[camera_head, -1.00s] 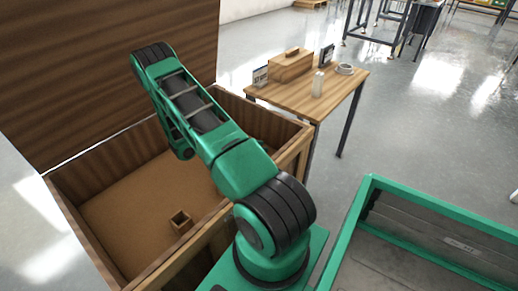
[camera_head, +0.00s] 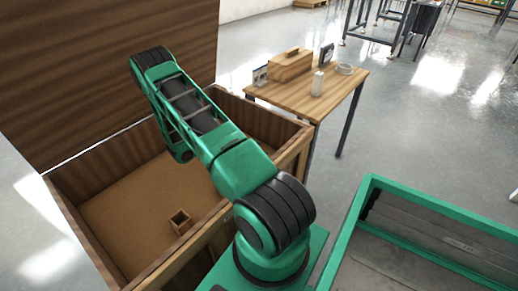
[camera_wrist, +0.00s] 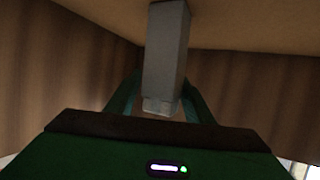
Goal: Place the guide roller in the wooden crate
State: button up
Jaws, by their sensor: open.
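The wooden crate (camera_head: 88,247) stands open at the left of the head view, its tall lid raised behind it. My arm reaches over it and down inside; my gripper is hidden there in the head view. In the wrist view my gripper (camera_wrist: 163,88) is open inside the crate, with brown walls on both sides and the tan floor at the top. A long grey bar, seemingly the guide roller (camera_wrist: 167,45), lies between the fingers and extends toward the tan floor. I cannot tell whether it touches the fingers or the floor. The roller does not show in the head view.
A green-framed grey tray (camera_head: 430,250) is at the lower right. A wooden table (camera_head: 290,93) with a box, a bottle and a dish stands behind the crate. Open floor lies to the right.

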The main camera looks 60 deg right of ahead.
jog(key=v, duration=1)
jog(key=a+r+n+t+y, duration=0.1)
jog(key=a+r+n+y, duration=0.15)
jog(key=r, duration=0.75)
jog(key=s+a+r+n+t+y, duration=0.6)
jog(key=s+a+r+n+y, duration=0.3)
jog(key=s+a+r+n, duration=0.6)
jog(key=s+a+r, duration=0.3)
jog(key=s+a, duration=0.1)
jog(key=a, duration=0.1)
jog(key=shift+s+r+n+t, duration=0.15)
jog(key=shift+s+n+t, duration=0.15)
jog(key=shift+n, duration=0.05)
jog(key=shift+a, duration=0.1)
